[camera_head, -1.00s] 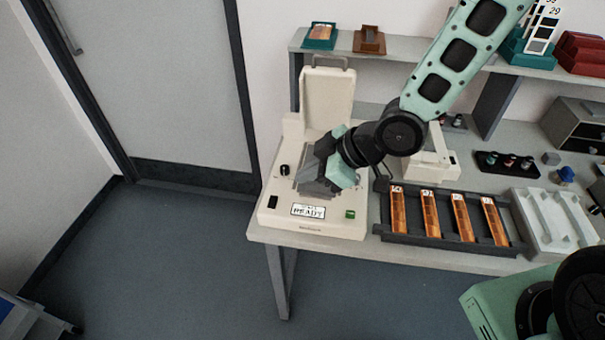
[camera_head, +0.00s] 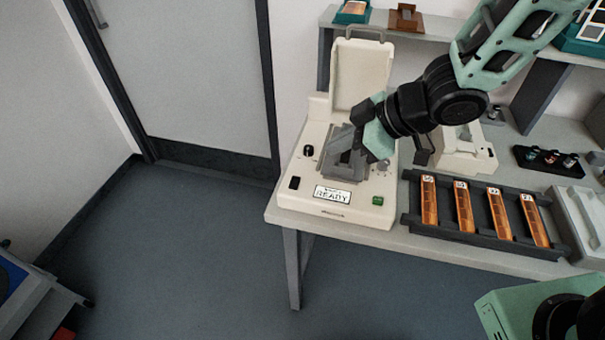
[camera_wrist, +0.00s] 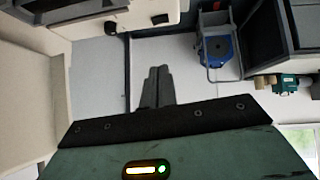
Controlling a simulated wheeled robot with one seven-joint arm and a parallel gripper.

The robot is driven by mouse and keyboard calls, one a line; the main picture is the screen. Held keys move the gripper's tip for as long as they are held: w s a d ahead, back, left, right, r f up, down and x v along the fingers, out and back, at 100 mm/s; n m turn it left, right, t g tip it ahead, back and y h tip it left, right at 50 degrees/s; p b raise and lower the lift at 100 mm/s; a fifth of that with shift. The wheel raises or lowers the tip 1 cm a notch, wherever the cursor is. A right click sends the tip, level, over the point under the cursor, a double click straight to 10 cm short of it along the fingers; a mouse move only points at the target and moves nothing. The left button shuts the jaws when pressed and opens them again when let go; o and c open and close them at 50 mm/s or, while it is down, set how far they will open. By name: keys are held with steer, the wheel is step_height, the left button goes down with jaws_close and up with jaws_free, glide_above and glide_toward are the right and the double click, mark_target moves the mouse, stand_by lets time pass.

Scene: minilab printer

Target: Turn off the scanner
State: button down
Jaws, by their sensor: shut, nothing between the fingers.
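The scanner (camera_head: 345,213) is a cream machine at the left end of the bench, its lid (camera_head: 362,75) standing up. Its front panel carries a black rocker switch (camera_head: 294,182) at left, a display (camera_head: 332,195) reading READY in the middle and a green button (camera_head: 377,200) at right. A black knob (camera_head: 308,150) sits behind the rocker. My gripper (camera_head: 345,160) is over the scanner's grey middle, hiding part of it; I cannot tell whether it touches. In the wrist view, my gripper's fingers (camera_wrist: 155,85) are together and empty.
A dark rack (camera_head: 455,232) of orange film strips lies right of the scanner. A shelf (camera_head: 425,35) runs behind. Open floor (camera_head: 200,250) lies left of the bench, with a blue-topped cart (camera_head: 30,295) at lower left.

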steer(key=b, duration=0.1)
glide_above(294, 182)
steer(key=d, duration=0.2)
steer(key=f, duration=0.7)
steer(key=shift+s, duration=0.4)
steer(key=shift+w+f, duration=0.2)
steer(key=shift+f, duration=1.05)
steer(key=shift+w+f, duration=0.15)
steer(key=shift+f, duration=0.6)
steer(key=shift+d, duration=0.1)
